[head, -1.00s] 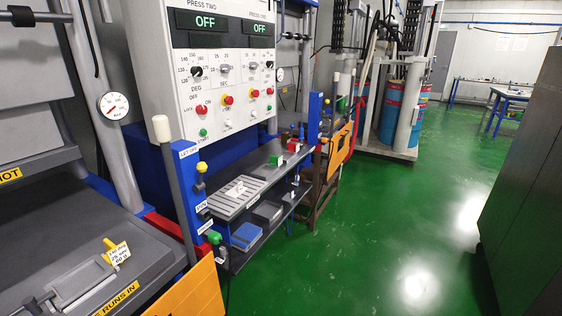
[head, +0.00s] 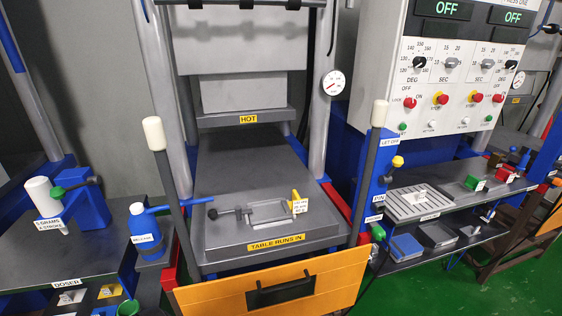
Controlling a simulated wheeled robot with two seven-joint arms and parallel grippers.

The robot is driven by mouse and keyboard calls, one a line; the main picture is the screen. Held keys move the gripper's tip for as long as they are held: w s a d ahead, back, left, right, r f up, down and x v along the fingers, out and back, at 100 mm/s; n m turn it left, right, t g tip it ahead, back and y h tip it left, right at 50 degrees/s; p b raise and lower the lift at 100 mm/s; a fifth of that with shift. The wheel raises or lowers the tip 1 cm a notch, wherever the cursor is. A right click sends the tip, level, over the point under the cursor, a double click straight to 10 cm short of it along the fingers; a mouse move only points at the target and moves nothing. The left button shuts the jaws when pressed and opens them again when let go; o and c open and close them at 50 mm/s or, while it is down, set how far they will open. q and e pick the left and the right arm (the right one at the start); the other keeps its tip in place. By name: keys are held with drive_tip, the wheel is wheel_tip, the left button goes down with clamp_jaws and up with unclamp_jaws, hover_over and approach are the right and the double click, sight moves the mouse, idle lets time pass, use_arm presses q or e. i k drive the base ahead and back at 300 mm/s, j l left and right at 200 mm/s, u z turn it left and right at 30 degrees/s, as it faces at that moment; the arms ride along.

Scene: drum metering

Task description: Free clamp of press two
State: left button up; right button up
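The press (head: 222,151) stands in the middle of the head view, left of the control panel. Its grey table (head: 222,236), marked "TABLE RUNS IN", lies below the "HOT" plate (head: 215,122). A small white tag (head: 300,206) by the lever is too small to read. Whether the clamp grips anything is unclear. Neither of my grippers is in view.
An orange guard (head: 225,296) with a black handle crosses the front, between two white-knobbed levers (head: 153,133) (head: 379,113). The control panel (head: 462,60) reads OFF twice. A doser bench (head: 30,262) and blue bottle (head: 146,229) stand left, shelves (head: 460,200) right. Green floor is clear at lower right.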

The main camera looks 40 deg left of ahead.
sight(213, 214)
drive_tip(key=u, duration=1.75)
drive_tip(key=k+j, duration=0.05)
